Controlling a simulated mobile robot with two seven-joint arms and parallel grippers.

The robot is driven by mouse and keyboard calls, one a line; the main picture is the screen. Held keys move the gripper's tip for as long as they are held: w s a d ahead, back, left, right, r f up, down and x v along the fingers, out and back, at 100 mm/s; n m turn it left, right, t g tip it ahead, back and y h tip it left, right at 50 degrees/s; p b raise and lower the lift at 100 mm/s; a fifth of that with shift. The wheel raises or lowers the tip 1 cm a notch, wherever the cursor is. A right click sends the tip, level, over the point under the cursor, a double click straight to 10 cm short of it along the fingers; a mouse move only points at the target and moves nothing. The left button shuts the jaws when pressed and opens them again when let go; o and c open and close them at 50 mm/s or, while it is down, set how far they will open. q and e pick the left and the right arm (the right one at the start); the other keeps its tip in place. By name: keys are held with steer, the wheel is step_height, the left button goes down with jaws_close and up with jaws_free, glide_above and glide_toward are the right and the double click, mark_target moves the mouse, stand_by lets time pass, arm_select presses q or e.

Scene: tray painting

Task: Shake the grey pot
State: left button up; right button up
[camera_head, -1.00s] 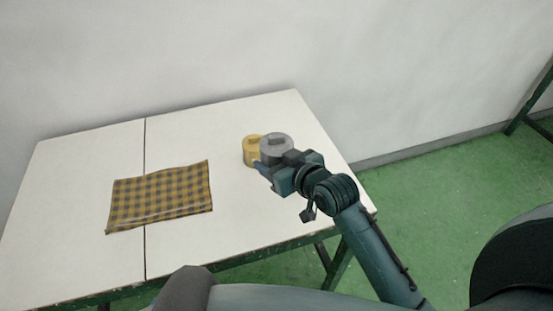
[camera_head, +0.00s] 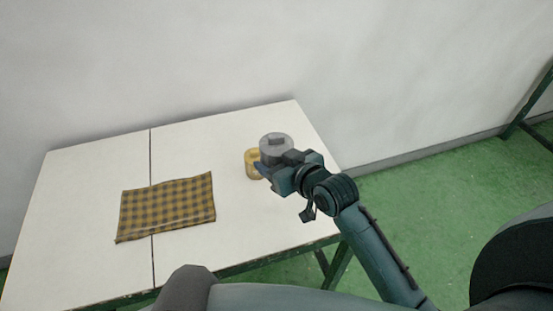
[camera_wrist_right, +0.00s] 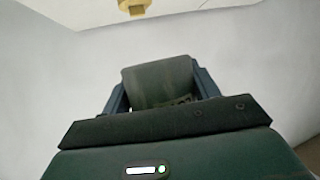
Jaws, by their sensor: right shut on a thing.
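The grey pot (camera_head: 276,147) is a round grey can with a darker block on its lid. My right gripper (camera_head: 268,167) is shut on it, and the pot looks raised over the right part of the table. In the right wrist view the grey pot (camera_wrist_right: 158,84) sits between the two fingers of my right gripper (camera_wrist_right: 160,95). In the head view the gripper's fingers are partly hidden by the wrist. My left gripper is not in view.
The table between cloth and pots is clear.

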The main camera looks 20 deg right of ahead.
steer(key=a, duration=0.3)
steer(key=shift+a, duration=0.15)
steer(key=d, duration=0.6)
steer(key=shift+d, duration=0.35)
steer(key=a, duration=0.6)
steer(key=shift+a+r, duration=0.1)
steer(key=shift+a, duration=0.25)
steer(key=d, duration=0.6)
steer(key=shift+d, duration=0.4)
steer(key=a, duration=0.7)
steer(key=d, duration=0.7)
steer(key=shift+a, duration=3.45)
steer(key=d, duration=0.7)
steer(key=a, duration=0.6)
steer(key=shift+a, duration=0.4)
steer(key=d, duration=0.3)
steer(key=shift+d, duration=0.2)
steer(key=shift+a, duration=0.1)
